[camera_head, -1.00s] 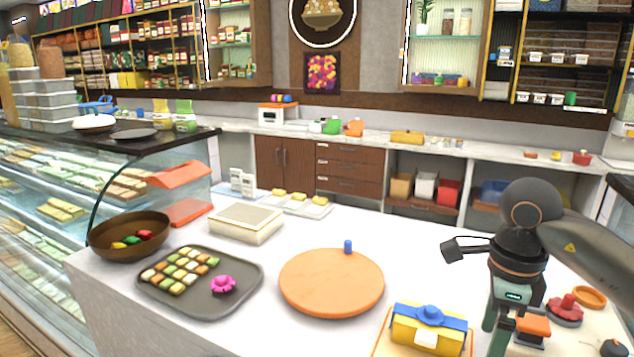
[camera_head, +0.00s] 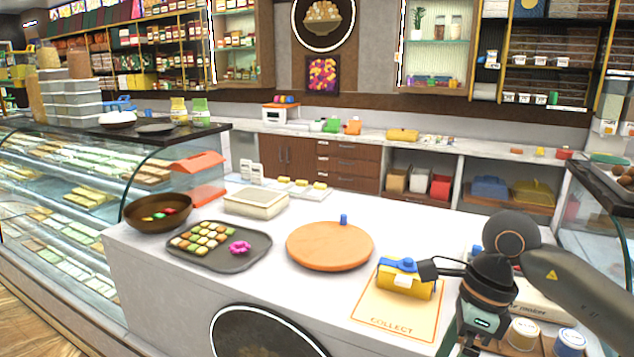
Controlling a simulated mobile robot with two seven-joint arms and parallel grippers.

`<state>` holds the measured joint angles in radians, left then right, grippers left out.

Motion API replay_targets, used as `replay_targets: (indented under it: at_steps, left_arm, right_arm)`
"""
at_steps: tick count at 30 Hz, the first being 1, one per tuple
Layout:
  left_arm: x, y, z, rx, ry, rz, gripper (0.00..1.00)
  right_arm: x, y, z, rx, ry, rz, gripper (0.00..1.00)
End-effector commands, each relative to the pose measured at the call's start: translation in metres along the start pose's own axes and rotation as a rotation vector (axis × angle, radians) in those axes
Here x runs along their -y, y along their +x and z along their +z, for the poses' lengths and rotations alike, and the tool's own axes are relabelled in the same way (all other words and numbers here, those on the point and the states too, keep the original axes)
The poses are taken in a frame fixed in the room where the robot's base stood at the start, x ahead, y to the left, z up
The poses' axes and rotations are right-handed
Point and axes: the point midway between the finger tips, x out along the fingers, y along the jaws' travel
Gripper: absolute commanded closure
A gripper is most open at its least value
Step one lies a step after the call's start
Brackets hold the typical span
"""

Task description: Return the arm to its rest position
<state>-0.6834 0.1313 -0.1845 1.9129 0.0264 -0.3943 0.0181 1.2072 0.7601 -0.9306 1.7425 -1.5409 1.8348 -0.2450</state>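My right arm comes in from the right, over the counter's right end. Its gripper (camera_head: 462,345) points down at the bottom edge of the head view. The fingertips are cut off or hidden there, so I cannot tell whether it is open or shut, or whether it holds anything. A yellow box with a blue top (camera_head: 405,284) stands on the mat marked COLLECT (camera_head: 378,314), left of the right gripper and apart from its fingers. My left arm and gripper are not in view.
On the white counter (camera_head: 258,270) are an orange round board (camera_head: 330,262), a grey tray of sweets (camera_head: 232,264), a brown bowl (camera_head: 138,219) and a cream box (camera_head: 255,209). Lidded cups (camera_head: 522,334) stand close right of my gripper. Glass display cases flank the counter.

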Motion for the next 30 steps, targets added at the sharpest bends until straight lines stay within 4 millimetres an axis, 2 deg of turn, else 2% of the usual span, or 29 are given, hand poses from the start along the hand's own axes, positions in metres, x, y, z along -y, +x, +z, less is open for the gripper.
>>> replay_targets:
  at_steps: [1,3,7,9,12,15,17,19,23,26,29,30]
  left_arm:
    - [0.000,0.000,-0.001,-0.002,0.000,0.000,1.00]
    - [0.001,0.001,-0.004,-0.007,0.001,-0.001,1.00]
    - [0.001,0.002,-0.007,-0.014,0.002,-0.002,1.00]
    - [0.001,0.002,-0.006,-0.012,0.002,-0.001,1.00]
    - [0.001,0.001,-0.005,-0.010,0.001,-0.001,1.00]
    - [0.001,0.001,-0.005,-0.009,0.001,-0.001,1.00]
    - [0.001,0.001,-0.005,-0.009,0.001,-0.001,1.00]
    - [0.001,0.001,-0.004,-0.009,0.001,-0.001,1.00]
    - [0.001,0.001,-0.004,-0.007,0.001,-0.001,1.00]
    - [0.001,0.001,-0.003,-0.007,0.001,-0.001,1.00]
    - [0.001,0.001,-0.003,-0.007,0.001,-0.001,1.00]
    - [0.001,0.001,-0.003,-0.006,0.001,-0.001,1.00]
  right_arm:
    - [-0.013,0.017,0.014,0.062,-0.008,0.071,0.00]
    - [-0.033,0.034,0.036,0.166,-0.009,0.171,0.00]
    - [-0.077,0.055,0.080,0.391,0.036,0.399,0.00]
    - [-0.100,0.058,0.103,0.530,0.093,0.540,0.00]
    - [-0.122,0.052,0.133,0.728,0.223,0.746,0.00]
    - [-0.128,0.040,0.153,0.915,0.399,0.944,0.00]
    - [-0.123,0.033,0.160,1.020,0.527,1.056,0.00]
    - [-0.111,0.028,0.164,1.134,0.698,1.180,0.00]
    - [-0.072,0.035,0.153,1.313,1.073,1.380,0.00]
    - [-0.038,0.060,0.129,1.417,1.411,1.499,0.00]
    - [-0.010,0.102,0.093,1.483,1.786,1.582,0.00]
    - [-0.003,0.123,0.075,1.497,1.945,1.602,0.00]
